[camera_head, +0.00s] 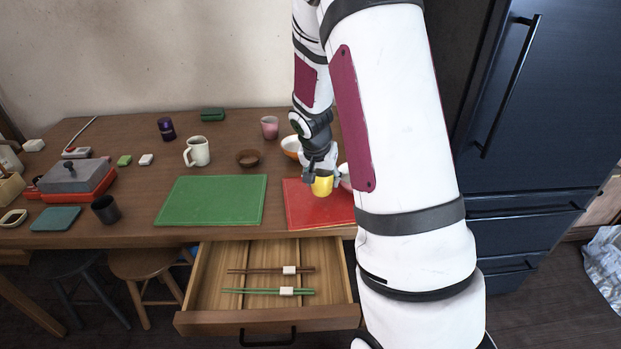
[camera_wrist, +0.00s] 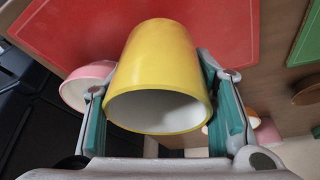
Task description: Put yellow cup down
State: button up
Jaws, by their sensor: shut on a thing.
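The yellow cup (camera_head: 322,184) is between the fingers of my gripper (camera_head: 322,172), over the red mat (camera_head: 305,212) on the wooden table. In the wrist view the yellow cup (camera_wrist: 160,65) has a white inside, and its open mouth faces my gripper (camera_wrist: 165,108). The teal finger pads press on both sides of the cup. The red mat (camera_wrist: 225,30) lies beyond the cup's base. I cannot tell whether the base touches the mat.
A pink-and-white bowl (camera_wrist: 84,84) is close beside the left finger in the wrist view. A white-and-orange bowl (camera_head: 291,146) stands behind the red mat. The green mat (camera_head: 212,200) to the left is bare. The drawer (camera_head: 215,285) below is open, with chopsticks inside.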

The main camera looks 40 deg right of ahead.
jog(key=w, duration=0.7)
jog(key=shift+w+d+f, duration=0.1)
jog(key=shift+d+f, duration=0.2)
jog(key=shift+f, duration=0.05)
jog(key=shift+w+f, duration=0.2)
jog(key=shift+w, duration=0.05)
jog(key=shift+f+b, duration=0.35)
jog(key=shift+f, duration=1.2)
jog(key=shift+f, duration=0.15)
jog(key=o, duration=1.2)
jog(key=shift+o, duration=0.2)
